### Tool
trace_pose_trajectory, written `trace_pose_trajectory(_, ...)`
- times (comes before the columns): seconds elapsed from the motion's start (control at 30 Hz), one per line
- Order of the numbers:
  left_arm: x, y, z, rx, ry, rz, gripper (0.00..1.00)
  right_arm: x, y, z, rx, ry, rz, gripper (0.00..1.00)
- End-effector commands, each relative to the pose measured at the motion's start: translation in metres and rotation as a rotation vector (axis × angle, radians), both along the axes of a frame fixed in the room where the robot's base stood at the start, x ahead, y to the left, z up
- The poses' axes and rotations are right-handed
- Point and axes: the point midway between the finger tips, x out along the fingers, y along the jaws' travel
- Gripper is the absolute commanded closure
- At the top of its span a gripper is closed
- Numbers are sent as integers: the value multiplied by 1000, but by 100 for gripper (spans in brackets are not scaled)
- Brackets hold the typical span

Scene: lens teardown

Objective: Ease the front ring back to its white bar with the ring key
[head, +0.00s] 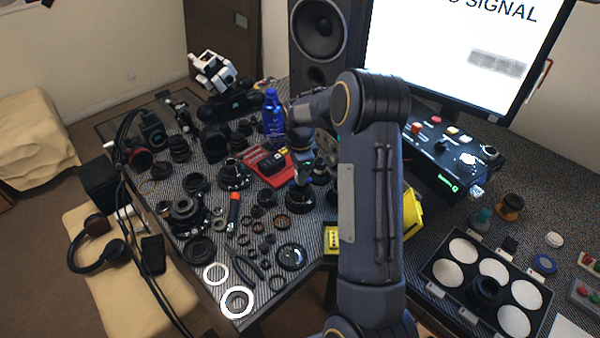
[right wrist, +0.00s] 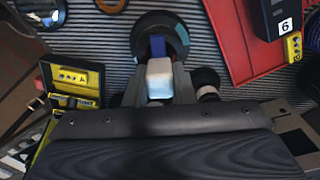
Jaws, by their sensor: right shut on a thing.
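My right gripper (head: 303,172) reaches down over the middle of the bench in the head view, with its arm bent above it. In the right wrist view the gripper (right wrist: 158,88) is shut on a small piece with a pale block and a blue end, which I take to be the ring key (right wrist: 158,72). The blue end lies over a dark round lens part (right wrist: 176,28) with a teal-tinted edge; whether they touch I cannot tell. No white bar can be made out, and the front ring cannot be told apart. My left gripper is not in view.
A red tray (right wrist: 231,60) with a black block marked 6 (right wrist: 275,15) lies to the right in the wrist view. Several lens parts crowd the bench. A blue bottle (head: 272,115) stands behind the gripper.

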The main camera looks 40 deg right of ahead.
Motion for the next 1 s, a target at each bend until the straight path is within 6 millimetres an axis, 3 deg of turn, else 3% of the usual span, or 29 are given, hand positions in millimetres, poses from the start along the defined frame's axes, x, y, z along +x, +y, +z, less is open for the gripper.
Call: trace_pose_trajectory(1.0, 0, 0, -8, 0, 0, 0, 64, 0, 0, -11, 0, 0, 0, 100)
